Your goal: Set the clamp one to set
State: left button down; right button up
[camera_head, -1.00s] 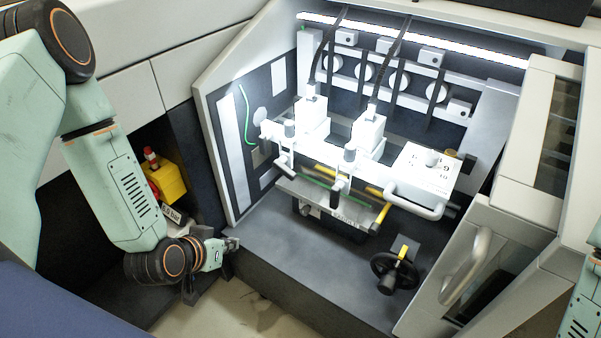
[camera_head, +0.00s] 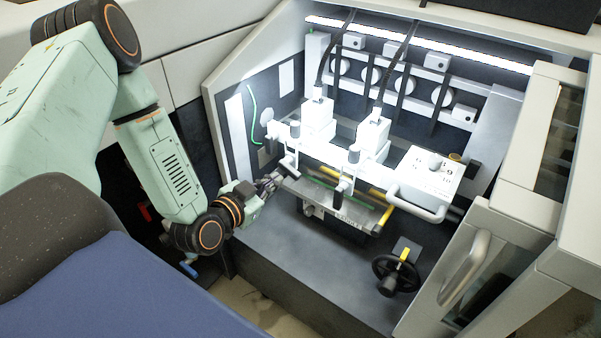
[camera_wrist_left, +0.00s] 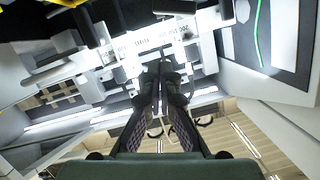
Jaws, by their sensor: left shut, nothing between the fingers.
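Two white stitching heads stand over the ledge of the lit machine, the left head (camera_head: 318,117) and the right head (camera_head: 372,136). I cannot tell for sure which is clamp one; no label is readable. My left gripper (camera_head: 276,178) is shut and empty, just left of and beside the left lever. Contact with it is unclear. In the left wrist view its fingers (camera_wrist_left: 160,72) are together, pointing at the machine's white parts. My right gripper is out of view.
A black handwheel (camera_head: 396,275) is lower right. A door with a bar handle (camera_head: 466,268) bounds the right side. The grey machine bed (camera_head: 300,250) in front is clear.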

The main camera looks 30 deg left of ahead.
aim_at(289, 170)
pick_arm(q)
jog(key=shift+w+r+m, duration=0.1)
jog(key=shift+r+m, duration=0.2)
jog(key=shift+r, duration=0.1)
jog(key=shift+a+f, duration=0.1)
jog(key=w+a+f+b, duration=0.1)
jog(key=w+f+b, duration=0.3)
jog(key=w, duration=0.5)
notch_tip(289, 170, down, 2)
jog(key=shift+w+a, duration=0.15)
jog(key=shift+w, duration=0.25)
jog(key=shift+f, duration=0.1)
